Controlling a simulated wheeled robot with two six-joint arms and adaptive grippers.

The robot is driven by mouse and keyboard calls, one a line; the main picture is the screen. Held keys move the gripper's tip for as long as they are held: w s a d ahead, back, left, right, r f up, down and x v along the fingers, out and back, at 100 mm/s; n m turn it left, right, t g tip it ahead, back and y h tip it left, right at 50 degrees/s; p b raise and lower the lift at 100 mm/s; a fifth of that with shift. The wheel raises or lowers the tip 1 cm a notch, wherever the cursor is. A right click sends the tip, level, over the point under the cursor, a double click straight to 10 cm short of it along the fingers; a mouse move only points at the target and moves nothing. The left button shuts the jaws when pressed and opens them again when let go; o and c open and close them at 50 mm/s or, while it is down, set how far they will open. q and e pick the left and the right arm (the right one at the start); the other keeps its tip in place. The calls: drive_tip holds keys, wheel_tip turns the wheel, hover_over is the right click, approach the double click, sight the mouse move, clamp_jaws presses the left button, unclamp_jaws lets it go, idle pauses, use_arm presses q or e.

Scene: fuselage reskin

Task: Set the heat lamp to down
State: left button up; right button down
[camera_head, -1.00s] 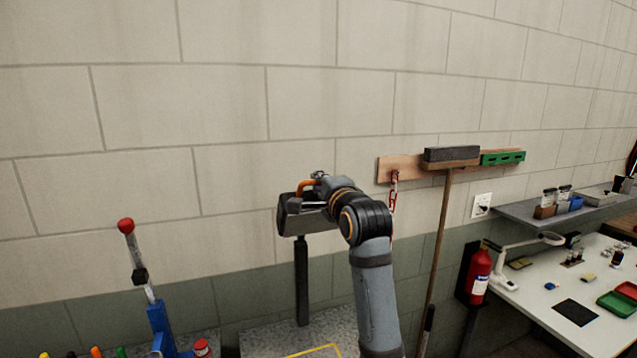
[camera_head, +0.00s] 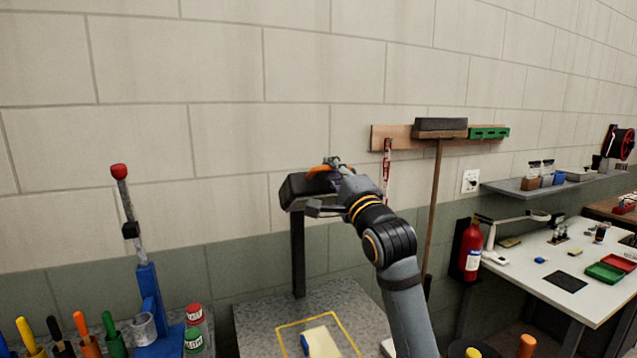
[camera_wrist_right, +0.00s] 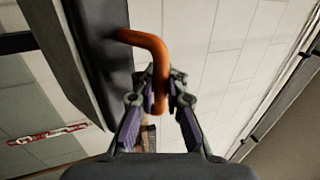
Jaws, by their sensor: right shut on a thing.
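The heat lamp has a dark box-shaped head (camera_head: 304,192) on a black post (camera_head: 298,255) that rises from a grey bench. An orange bent handle (camera_head: 318,170) is on the head. My right gripper (camera_head: 338,168) reaches it from the right. In the right wrist view, the orange handle (camera_wrist_right: 148,46) comes out of the dark lamp head (camera_wrist_right: 98,45) and ends between the fingers of my right gripper (camera_wrist_right: 160,95), which is shut on it. The head looks roughly level on its post; its lower face is hidden. My left gripper is not in view.
A yellow-outlined area (camera_head: 318,318) with a pale block (camera_head: 322,342) lies below the lamp. A blue stand (camera_head: 152,300) with a red-tipped lever is at left, beside several coloured-handled tools. A broom (camera_head: 437,200) and fire extinguisher (camera_head: 470,250) are at right.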

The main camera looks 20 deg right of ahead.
use_arm(q)
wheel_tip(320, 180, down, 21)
drive_tip(key=b, duration=1.8)
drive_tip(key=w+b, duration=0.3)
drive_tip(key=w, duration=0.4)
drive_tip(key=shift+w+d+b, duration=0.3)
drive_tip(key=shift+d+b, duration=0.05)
drive_tip(key=shift+b, duration=0.05)
use_arm(e)
drive_tip(key=s+f+t, duration=0.2)
drive_tip(key=f, duration=0.6)
drive_tip(key=s+f+t, duration=0.2)
drive_tip(key=f, duration=0.6)
drive_tip(key=shift+s+f+t, duration=0.35)
drive_tip(key=shift+t, duration=0.05)
drive_tip(key=c, duration=1.4)
unclamp_jaws()
drive_tip(key=shift+s+d, duration=0.1)
drive_tip(key=shift+s, duration=0.1)
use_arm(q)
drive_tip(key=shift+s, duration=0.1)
use_arm(e)
drive_tip(key=shift+w, duration=0.1)
drive_tip(key=v, duration=1.2)
